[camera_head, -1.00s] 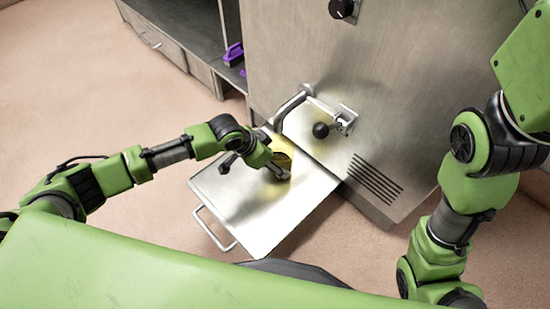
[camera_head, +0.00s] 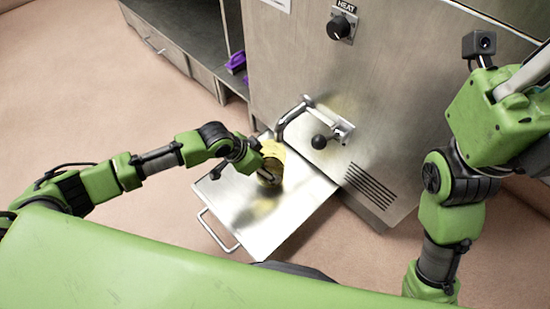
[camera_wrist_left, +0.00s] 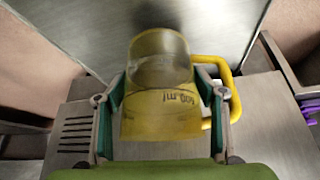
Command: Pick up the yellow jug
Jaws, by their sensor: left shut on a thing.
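The yellow jug (camera_head: 272,160) is at the metal tray-like shelf (camera_head: 262,225) in front of the machine. In the left wrist view the jug (camera_wrist_left: 160,112) is see-through yellow with a volume marking that reads upside down, and its yellow handle (camera_wrist_left: 236,95) stands out to the right. My left gripper (camera_head: 262,170) is shut on the jug, with one finger on each side of its body, as the left wrist view (camera_wrist_left: 160,98) shows. I cannot tell whether the jug's base touches the shelf. My right arm shows at the right, but its fingers are out of view.
A purple object (camera_head: 236,63) lies in the cabinet at left. The floor at left is clear.

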